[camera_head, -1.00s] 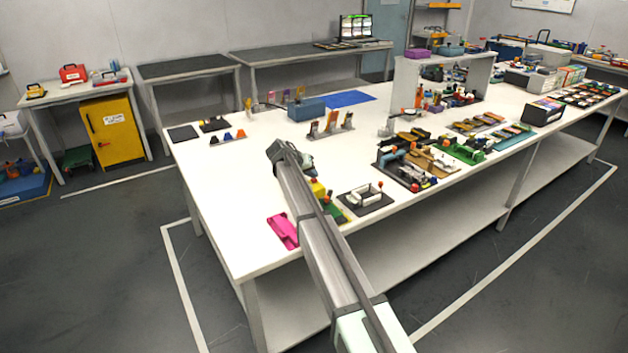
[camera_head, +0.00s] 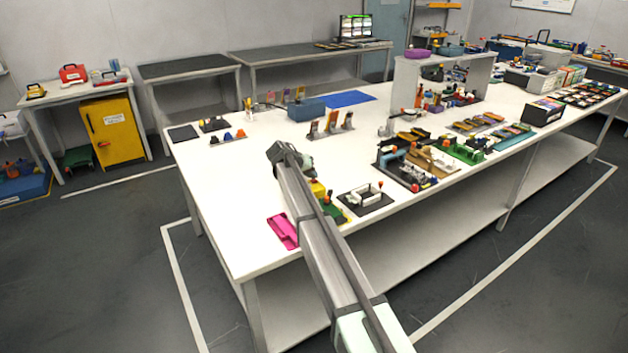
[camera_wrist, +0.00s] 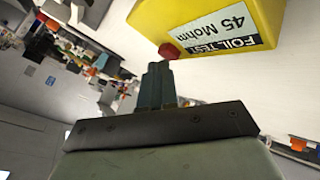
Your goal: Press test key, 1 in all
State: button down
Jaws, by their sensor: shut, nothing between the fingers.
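The yellow foil tester (camera_wrist: 215,22) fills the upper right of the wrist view, with a label reading "FOIL TEST 45 Mohm". Its red test key (camera_wrist: 169,50) sticks out at the box's lower left corner. My gripper (camera_wrist: 158,68) is shut and empty, its fingertips right by the red key. I cannot tell whether they touch it. In the head view the yellow tester (camera_head: 318,188) is partly hidden behind my arm, and the key and fingertips cannot be made out.
A pink tray (camera_head: 283,231) lies near the table's front left edge. A dark board with a white fixture (camera_head: 365,197) lies right of the tester. Several parts and fixtures crowd the table farther right.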

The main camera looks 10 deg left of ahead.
aim_at(312, 183)
jog(key=shift+r, duration=0.8)
jog(key=shift+r, duration=0.15)
notch_tip(312, 183, up, 5)
jog(key=shift+f, duration=0.1)
dwell(0.4)
dwell(0.4)
